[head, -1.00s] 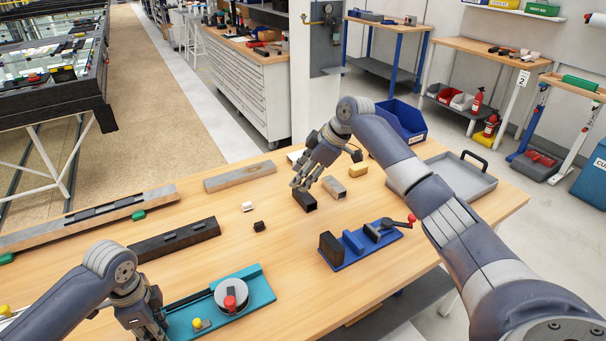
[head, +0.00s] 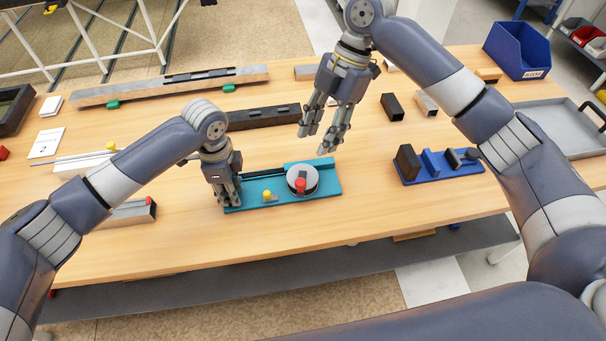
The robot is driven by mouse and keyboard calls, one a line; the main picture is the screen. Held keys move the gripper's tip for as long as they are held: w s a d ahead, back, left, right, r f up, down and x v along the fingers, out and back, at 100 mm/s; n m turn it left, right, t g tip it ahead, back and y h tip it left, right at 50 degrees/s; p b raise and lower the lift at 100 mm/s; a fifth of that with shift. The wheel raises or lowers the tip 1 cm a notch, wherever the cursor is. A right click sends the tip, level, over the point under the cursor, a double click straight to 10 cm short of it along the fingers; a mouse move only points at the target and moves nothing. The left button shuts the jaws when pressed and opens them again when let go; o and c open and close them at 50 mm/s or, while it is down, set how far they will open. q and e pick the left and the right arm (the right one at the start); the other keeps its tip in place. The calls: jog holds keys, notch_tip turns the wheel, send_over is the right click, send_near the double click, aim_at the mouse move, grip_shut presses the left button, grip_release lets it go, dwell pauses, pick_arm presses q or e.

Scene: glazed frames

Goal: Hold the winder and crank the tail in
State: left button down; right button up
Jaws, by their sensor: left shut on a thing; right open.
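The winder is a teal base (head: 326,181) with a round grey drum (head: 303,189) on its right part. A red knob (head: 300,184) stands on the drum, and a small yellow knob (head: 267,195) sits at the base's front. The dark tail (head: 268,178) runs leftward from the drum along the base. My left gripper (head: 229,199) is shut on the left end of the base; its fingers hide that end and the tail's far end. My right gripper (head: 325,138) is open and empty, above and behind the drum, apart from it.
A blue fixture (head: 440,165) with upright blocks stands to the right. A dark bar (head: 262,117) and a long grey rail (head: 170,87) lie behind. A pale fixture (head: 85,163) lies at the left. The table in front of the winder is clear.

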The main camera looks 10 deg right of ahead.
aim_at(301, 181)
jog(key=x, duration=1.2)
jog(key=shift+s+a, duration=0.1)
jog(key=shift+s, duration=0.15)
jog(key=shift+r, duration=0.1)
grip_shut()
